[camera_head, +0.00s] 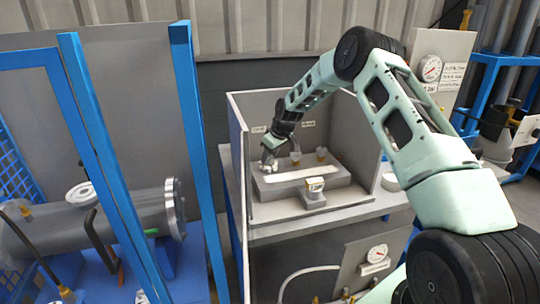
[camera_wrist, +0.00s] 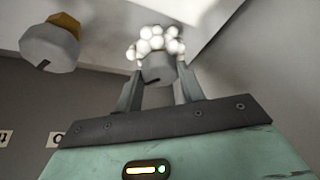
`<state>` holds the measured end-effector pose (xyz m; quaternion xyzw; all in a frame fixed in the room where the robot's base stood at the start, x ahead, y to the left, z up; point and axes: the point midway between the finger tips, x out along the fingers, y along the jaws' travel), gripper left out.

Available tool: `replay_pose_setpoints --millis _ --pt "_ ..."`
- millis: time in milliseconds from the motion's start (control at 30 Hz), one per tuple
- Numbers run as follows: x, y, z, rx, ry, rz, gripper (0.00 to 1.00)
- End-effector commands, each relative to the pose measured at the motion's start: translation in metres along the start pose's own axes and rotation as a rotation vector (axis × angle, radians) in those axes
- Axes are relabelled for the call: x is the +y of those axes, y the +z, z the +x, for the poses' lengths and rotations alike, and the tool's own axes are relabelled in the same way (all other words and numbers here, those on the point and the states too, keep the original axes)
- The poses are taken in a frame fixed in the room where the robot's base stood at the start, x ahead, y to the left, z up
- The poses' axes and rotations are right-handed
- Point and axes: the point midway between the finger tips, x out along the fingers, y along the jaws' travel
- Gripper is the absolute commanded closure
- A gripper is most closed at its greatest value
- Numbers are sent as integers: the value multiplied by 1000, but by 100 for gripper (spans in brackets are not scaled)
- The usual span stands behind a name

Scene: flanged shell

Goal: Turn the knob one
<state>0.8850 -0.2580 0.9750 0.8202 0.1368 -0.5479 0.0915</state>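In the head view my gripper (camera_head: 268,160) reaches down into a grey open-fronted booth, at the left end of a raised grey block (camera_head: 330,188). In the wrist view my two fingers (camera_wrist: 160,78) stand apart, one on each side of a grey knob (camera_wrist: 157,68) with a cluster of white balls beyond it. I cannot tell whether the fingers press on it. A second grey knob with a brass-coloured base (camera_wrist: 50,45) is at upper left in the wrist view. Two more knobs stand on the block in the head view, a middle one (camera_head: 295,156) and a right one (camera_head: 321,155). Which is knob one is not readable.
The booth's left wall (camera_head: 238,150) is close beside my gripper. A small box with a yellowish top (camera_head: 314,192) stands at the block's front. Blue posts (camera_head: 195,130) and a flanged grey cylinder (camera_head: 150,212) are further left. A gauge panel (camera_head: 376,262) sits below.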

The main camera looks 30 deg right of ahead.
Motion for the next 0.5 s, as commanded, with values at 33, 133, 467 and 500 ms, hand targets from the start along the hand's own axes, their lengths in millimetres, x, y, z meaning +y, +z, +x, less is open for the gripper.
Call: replay_pose_setpoints --millis 33,133,467,500 --pt "0 0 0 0 0 1 84" --pt "0 0 0 0 4 10 84" --pt "-2 0 2 0 62 141 84" --pt "-3 0 2 1 73 169 84"
